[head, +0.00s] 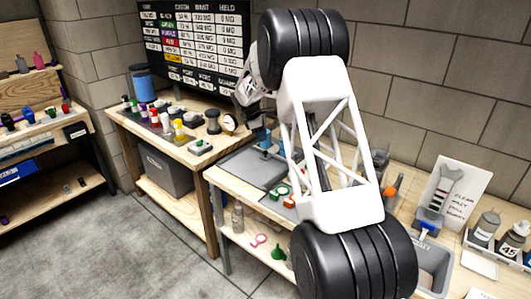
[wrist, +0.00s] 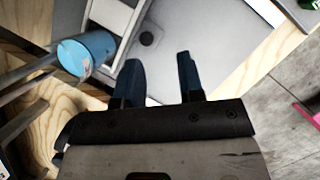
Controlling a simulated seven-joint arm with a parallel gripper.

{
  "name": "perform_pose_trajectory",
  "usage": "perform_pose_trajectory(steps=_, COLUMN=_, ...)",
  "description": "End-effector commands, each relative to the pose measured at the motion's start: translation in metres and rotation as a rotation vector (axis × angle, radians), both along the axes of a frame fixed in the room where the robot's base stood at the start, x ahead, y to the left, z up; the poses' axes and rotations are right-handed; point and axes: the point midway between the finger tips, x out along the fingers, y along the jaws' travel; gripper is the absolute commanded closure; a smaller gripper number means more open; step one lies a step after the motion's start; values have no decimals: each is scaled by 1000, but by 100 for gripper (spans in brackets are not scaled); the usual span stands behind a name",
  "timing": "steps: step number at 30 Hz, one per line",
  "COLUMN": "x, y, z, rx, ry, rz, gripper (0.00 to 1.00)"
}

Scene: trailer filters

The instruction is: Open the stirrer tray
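A flat grey tray (head: 252,172), which I take to be the stirrer tray, lies on the wooden bench just left of my arm in the head view. In the wrist view its pale grey surface (wrist: 185,28) spreads beyond my fingers, with a small round dark mark on it. My gripper (wrist: 159,77) is open, its two dark blue fingers apart with nothing between them. The fingers overlap the tray's near edge in the picture; I cannot tell whether they touch it. My arm hides part of the bench in the head view.
A blue-ended cylinder (wrist: 87,53) with rods stands close left of my fingers. A side bench holds several small bottles (head: 178,128) and a round dial (head: 229,123). A sink (head: 434,265) and bottle rack (head: 484,238) are at the right. Grey floor (head: 130,235) is open.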

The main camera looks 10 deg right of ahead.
Motion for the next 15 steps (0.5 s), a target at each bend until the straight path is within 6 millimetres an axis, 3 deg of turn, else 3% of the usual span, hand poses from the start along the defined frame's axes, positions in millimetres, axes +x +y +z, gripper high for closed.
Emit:
perform_pose_trajectory(steps=6, x=24, y=8, z=-31, rx=-19, ry=31, rz=61, gripper=65)
perform_pose_trajectory(steps=15, x=31, y=10, z=-39, rx=-25, ry=39, rz=82, gripper=65)
